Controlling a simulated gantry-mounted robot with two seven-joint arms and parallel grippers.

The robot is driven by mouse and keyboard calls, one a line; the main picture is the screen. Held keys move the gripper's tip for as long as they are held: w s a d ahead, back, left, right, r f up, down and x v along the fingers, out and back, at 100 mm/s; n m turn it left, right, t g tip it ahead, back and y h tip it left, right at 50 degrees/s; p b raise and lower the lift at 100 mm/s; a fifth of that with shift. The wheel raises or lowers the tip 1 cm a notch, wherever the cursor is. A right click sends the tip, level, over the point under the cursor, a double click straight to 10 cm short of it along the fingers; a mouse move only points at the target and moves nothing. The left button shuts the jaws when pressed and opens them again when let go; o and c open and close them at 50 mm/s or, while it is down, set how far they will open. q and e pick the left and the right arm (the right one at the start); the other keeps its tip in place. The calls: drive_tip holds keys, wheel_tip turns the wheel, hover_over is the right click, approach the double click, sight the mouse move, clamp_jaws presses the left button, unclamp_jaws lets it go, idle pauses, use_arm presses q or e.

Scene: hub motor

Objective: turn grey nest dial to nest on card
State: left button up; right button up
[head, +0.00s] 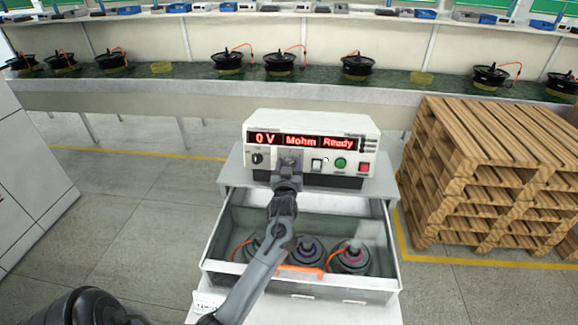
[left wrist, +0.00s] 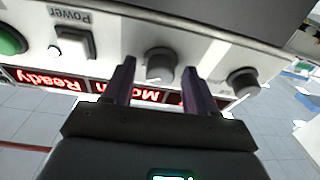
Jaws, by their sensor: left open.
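The white tester (head: 312,125) stands on a cart, its red display reading "0 V", "Mohm" and "Ready". A grey dial (left wrist: 160,62) on its front panel lies between the fingertips of my left gripper (head: 289,161) in the left wrist view. The fingers are open on either side of it; contact is not clear. A second dark dial (left wrist: 243,82) is beside it, and also shows in the head view (head: 257,158). I cannot read which dial is the nest dial. A small white card (head: 208,302) lies at the cart's front left, its text unreadable. My right gripper is not in view.
An open drawer (head: 212,258) below the tester holds three hub motors, including one with a pink centre (head: 351,256). A white switch (head: 317,164), green button (head: 341,162) and red button (head: 364,167) sit right of the gripper. Wooden pallets (head: 480,160) stand to the right.

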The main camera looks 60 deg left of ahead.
use_arm(q)
drive_tip(key=shift+s+f, duration=0.1)
drive_tip(key=c, duration=1)
drive_tip(key=shift+c, duration=0.2)
